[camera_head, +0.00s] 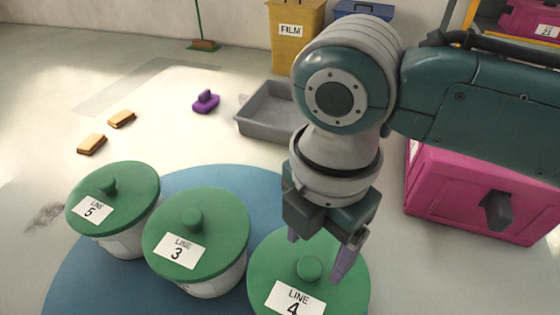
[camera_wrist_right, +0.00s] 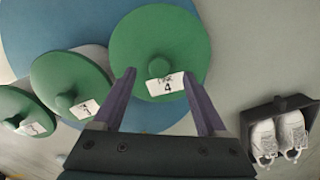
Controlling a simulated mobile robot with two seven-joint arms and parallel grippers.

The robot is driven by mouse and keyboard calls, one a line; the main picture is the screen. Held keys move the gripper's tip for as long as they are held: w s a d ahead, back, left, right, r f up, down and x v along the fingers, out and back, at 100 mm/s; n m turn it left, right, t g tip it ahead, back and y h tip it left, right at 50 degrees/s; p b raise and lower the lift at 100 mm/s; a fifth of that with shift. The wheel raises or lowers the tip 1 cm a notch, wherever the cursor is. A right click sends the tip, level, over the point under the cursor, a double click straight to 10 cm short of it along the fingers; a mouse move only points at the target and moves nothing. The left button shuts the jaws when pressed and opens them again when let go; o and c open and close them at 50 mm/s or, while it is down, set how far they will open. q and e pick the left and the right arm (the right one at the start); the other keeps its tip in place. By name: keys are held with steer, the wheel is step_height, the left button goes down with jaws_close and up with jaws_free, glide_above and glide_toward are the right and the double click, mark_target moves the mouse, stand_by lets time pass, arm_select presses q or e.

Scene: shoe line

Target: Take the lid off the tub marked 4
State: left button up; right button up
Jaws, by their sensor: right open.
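The tub marked 4 stands at the lower middle of the head view, with its round green lid (camera_head: 268,278) on it. The lid has a small green knob (camera_head: 309,268) at its centre and a white "LINE 4" label. My right gripper (camera_head: 316,258) is open and empty over this lid, pointing down. In the right wrist view the lid (camera_wrist_right: 160,38) lies beyond the fingers, and its knob (camera_wrist_right: 158,67) appears between the two fingertips (camera_wrist_right: 158,75). I cannot tell how high the fingertips are above the lid. The tub's body is hidden under the lid. My left gripper is not in view.
Green-lidded tubs marked 3 (camera_head: 220,212) and 5 (camera_head: 135,180) stand left on the blue round mat (camera_head: 75,275). A pink box (camera_head: 470,200) stands right; a grey tray (camera_head: 265,130) lies behind. The right wrist view shows white shoes (camera_wrist_right: 278,137) in a dark holder.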

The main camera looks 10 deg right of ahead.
mark_target(311, 266)
step_height(311, 266, down, 4)
steer(key=shift+a+r+b, duration=0.1)
steer(key=shift+r+b, duration=0.1)
steer(key=shift+b, duration=0.15)
steer(key=shift+c, duration=0.2)
jaws_close()
